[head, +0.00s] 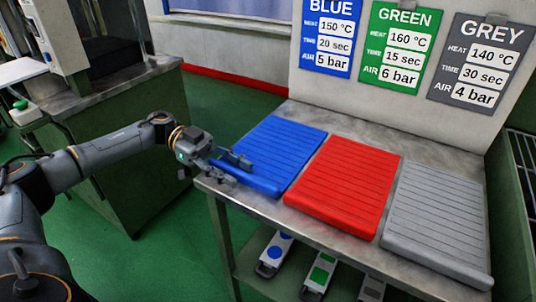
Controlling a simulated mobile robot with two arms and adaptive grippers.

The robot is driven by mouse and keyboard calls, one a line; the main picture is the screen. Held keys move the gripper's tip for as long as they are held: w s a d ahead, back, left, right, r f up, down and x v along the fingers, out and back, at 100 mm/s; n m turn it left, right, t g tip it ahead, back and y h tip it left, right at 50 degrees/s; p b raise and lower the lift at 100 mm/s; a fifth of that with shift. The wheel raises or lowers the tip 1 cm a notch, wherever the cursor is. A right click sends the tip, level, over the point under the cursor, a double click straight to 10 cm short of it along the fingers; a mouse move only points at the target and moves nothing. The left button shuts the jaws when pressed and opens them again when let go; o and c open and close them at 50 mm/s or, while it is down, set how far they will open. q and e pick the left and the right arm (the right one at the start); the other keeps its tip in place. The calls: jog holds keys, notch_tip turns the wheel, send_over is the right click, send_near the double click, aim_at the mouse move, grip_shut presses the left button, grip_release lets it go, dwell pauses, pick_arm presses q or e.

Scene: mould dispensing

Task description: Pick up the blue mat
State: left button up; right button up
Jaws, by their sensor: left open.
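The blue mat (283,149) lies flat at the left end of a metal table, its ribbed top facing up. My left gripper (240,169) comes in from the left and is at the mat's front left edge. Its fingers are open, with one finger over the mat's top near that edge and the other lower, by the front left corner. I cannot tell whether the fingers touch the mat. My right gripper is not in view.
A red mat (346,184) and a grey mat (440,217) lie to the right on the same table (341,122). Blue, green and grey signs hang behind. Labelled tools (320,273) sit on a lower shelf. A green cabinet (150,150) stands at left.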

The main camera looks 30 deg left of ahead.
pick_arm(q)
grip_shut()
jog(key=shift+r, duration=0.1)
dwell(0.3)
